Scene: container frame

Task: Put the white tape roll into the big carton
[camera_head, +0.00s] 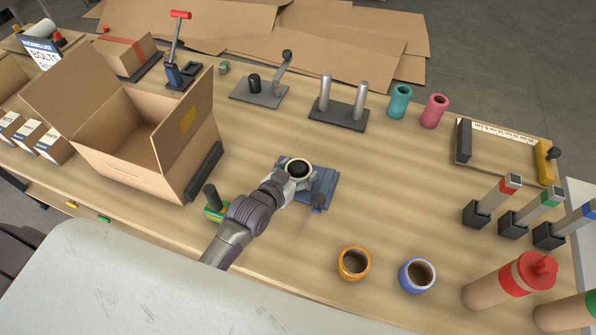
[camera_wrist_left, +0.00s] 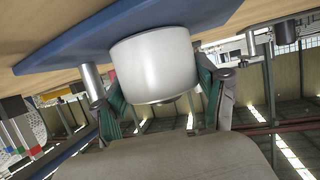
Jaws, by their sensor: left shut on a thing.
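The white tape roll (camera_head: 307,163) shows in the head view as a pale ring with a dark middle, over a blue-grey plate (camera_head: 325,188) near the table's centre. My left gripper (camera_head: 293,182) is shut on the tape roll. In the left wrist view the roll (camera_wrist_left: 155,65) is a white cylinder between the green-padded fingers of the gripper (camera_wrist_left: 160,88), close to the blue plate (camera_wrist_left: 70,45). I cannot tell whether they touch. The big carton (camera_head: 125,163) stands open with flaps raised, left of the gripper. My right gripper is not in view.
A dark block (camera_head: 204,172) stands against the carton's right side. Orange (camera_head: 354,264) and blue (camera_head: 417,276) rolls stand at the front. Metal posts (camera_head: 340,112) stand behind.

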